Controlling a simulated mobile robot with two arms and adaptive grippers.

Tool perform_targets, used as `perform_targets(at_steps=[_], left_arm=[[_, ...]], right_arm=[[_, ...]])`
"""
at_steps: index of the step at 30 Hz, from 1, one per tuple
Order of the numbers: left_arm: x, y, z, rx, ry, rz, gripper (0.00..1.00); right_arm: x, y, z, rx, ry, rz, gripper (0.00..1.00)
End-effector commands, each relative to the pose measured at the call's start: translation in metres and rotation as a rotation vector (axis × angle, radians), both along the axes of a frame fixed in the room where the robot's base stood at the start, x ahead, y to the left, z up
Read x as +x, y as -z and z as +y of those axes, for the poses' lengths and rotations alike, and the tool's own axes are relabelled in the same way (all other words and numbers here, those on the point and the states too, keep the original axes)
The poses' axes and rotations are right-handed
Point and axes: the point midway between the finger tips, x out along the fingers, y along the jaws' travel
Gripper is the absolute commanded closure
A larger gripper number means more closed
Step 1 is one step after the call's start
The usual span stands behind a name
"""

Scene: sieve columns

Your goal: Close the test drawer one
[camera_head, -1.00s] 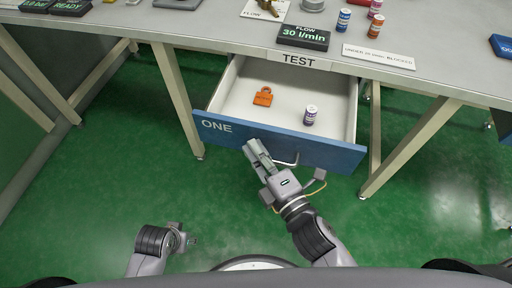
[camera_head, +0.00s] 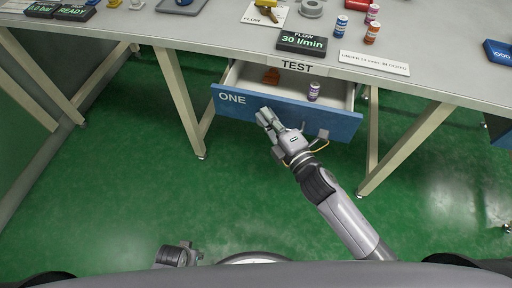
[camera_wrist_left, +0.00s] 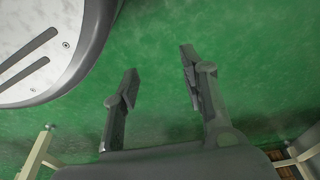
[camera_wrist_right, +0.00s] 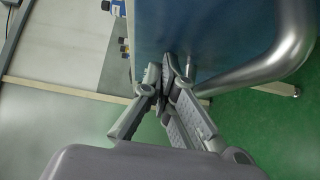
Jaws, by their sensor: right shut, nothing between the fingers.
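The test drawer one has a blue front (camera_head: 240,100) marked ONE and hangs under the bench below the TEST label (camera_head: 296,66). It is partly open. In the right wrist view the closed fingertips (camera_wrist_right: 167,72) are against or very near the blue front (camera_wrist_right: 200,35), beside the metal handle (camera_wrist_right: 262,68). My left gripper (camera_wrist_left: 160,85) is open and empty above the green floor.
The bench top (camera_head: 205,32) above carries a 30 l/min flow display (camera_head: 302,41), several small bottles, a brass-coloured part and a sign (camera_head: 374,62). Bench legs (camera_head: 178,100) stand on both sides of the drawer. The green floor (camera_head: 110,190) in front is clear.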

Motion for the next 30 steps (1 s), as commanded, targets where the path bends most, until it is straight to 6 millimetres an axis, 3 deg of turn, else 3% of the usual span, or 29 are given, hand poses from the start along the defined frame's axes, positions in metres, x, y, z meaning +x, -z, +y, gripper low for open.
perform_targets(at_steps=[3,12,19,30], left_arm=[[-0.009,0.01,0.001,0.001,0.002,0.008,0.6],[-0.01,0.013,0.001,0.0,0.002,0.009,0.6],[-0.007,0.009,0.0,0.0,0.002,0.005,0.6],[-0.008,0.008,0.001,0.001,0.002,0.01,0.6]], right_arm=[[0.033,-0.003,-0.011,-0.004,0.003,-0.005,1.0],[0.09,0.0,-0.03,-0.002,0.002,-0.002,1.0],[0.11,0.0,-0.036,-0.001,0.001,0.0,1.0],[0.117,-0.001,-0.039,0.0,0.003,-0.002,1.0]])
